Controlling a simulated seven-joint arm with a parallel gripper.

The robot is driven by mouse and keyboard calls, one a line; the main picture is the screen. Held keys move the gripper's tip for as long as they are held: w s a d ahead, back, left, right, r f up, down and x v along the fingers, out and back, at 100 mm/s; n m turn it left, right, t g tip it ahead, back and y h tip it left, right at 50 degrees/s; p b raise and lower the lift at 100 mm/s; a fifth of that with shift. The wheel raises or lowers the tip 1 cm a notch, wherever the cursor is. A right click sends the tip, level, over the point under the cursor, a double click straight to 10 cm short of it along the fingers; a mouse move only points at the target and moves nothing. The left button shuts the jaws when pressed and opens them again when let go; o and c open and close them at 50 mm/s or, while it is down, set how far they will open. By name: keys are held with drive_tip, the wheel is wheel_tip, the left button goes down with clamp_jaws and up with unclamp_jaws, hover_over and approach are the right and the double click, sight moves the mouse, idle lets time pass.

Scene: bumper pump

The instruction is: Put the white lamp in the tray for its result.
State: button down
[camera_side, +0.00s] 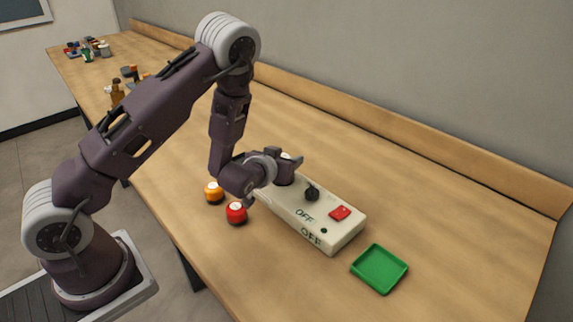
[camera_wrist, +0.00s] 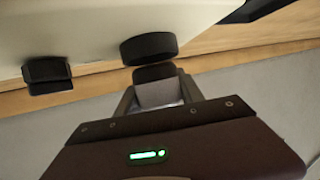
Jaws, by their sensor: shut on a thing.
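My gripper (camera_side: 286,168) is shut at the far left end of the cream control box (camera_side: 335,238). It closes on a lamp there, and only a small pale patch of it (camera_side: 287,156) shows, so I take it for the white lamp. In the wrist view my gripper (camera_wrist: 156,78) meets a round black disc (camera_wrist: 149,48), apparently the lamp's base, against the box (camera_wrist: 70,22). I cannot tell whether the base touches the box. The green tray (camera_side: 379,270) lies empty at the right of the box.
An orange lamp (camera_side: 213,193) and a red lamp (camera_side: 236,213) stand left of the box. The box carries a black knob (camera_side: 311,193), a red switch (camera_side: 340,213) and OFF labels. Clutter (camera_side: 88,48) sits far back.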

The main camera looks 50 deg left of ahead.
drive_tip(key=shift+f, duration=0.7)
drive_tip(key=shift+f, duration=0.1)
drive_tip(key=c, duration=0.7)
unclamp_jaws()
drive_tip(key=shift+f, duration=0.1)
drive_tip(key=shift+v, duration=1.25)
drive_tip(key=shift+s+d, duration=0.35)
drive_tip(key=shift+s, duration=0.25)
drive_tip(key=shift+s+r, duration=0.5)
